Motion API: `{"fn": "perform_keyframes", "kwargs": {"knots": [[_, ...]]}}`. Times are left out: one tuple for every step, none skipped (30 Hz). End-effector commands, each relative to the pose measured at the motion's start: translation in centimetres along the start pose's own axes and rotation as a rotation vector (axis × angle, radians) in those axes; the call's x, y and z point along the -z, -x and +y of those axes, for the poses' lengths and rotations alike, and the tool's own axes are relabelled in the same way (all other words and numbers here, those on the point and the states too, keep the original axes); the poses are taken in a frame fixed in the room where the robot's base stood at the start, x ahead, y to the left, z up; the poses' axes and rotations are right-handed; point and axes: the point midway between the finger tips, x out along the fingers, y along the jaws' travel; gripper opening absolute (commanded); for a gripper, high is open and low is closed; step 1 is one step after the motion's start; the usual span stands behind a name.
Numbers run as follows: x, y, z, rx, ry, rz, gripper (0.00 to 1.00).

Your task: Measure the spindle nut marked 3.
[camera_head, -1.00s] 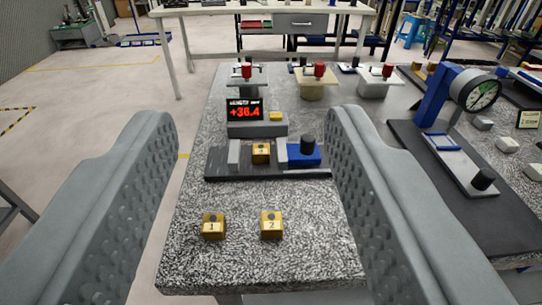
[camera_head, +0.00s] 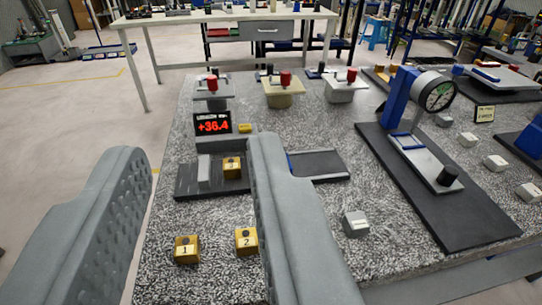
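A gold spindle nut (camera_head: 232,167) sits on the dark measuring bench (camera_head: 190,188), just right of a grey jaw (camera_head: 204,170); its mark is too small to read. The red display (camera_head: 212,123) behind it reads +36.4. Gold nuts marked 1 (camera_head: 187,250) and 2 (camera_head: 246,241) stand on the speckled table in front. My gripper (camera_head: 200,148) is open and empty, its two grey fingers apart in the foreground. Its right finger hides the middle of the bench, including most of the blue part and the black knob.
A dial gauge (camera_head: 437,92) on a blue stand with a dark base is at the right. A grey block (camera_head: 355,224) and several small light blocks lie on the table. Several red-knobbed fixtures (camera_head: 284,85) stand at the back.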

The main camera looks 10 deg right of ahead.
Motion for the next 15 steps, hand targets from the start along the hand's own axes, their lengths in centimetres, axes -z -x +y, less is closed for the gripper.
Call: {"fn": "perform_keyframes", "kwargs": {"knots": [[0.2, -0.8, 0.1, -0.003, -0.002, -0.030, 0.32], [0.4, -1.3, 0.2, -0.006, -0.004, -0.050, 0.32], [0.5, -2.1, 0.3, -0.009, -0.007, -0.083, 0.32], [0.7, -2.7, 0.4, -0.012, -0.010, -0.110, 0.32], [0.7, -3.4, 0.5, -0.014, -0.012, -0.140, 0.32], [0.9, -4.2, 0.6, -0.018, -0.016, -0.179, 0.32], [1.0, -4.9, 0.7, -0.022, -0.019, -0.208, 0.32], [1.1, -5.5, 0.8, -0.025, -0.022, -0.238, 0.32], [1.2, -6.3, 1.0, -0.030, -0.027, -0.277, 0.32], [1.3, -6.9, 1.1, -0.033, -0.030, -0.306, 0.32], [1.3, -7.6, 1.3, -0.037, -0.034, -0.335, 0.32], [1.4, -8.3, 1.4, -0.041, -0.039, -0.374, 0.32], [1.4, -8.9, 1.6, -0.045, -0.042, -0.404, 0.32], [1.5, -9.5, 1.7, -0.048, -0.046, -0.433, 0.32], [1.5, -10.3, 1.9, -0.053, -0.051, -0.472, 0.32]]}}
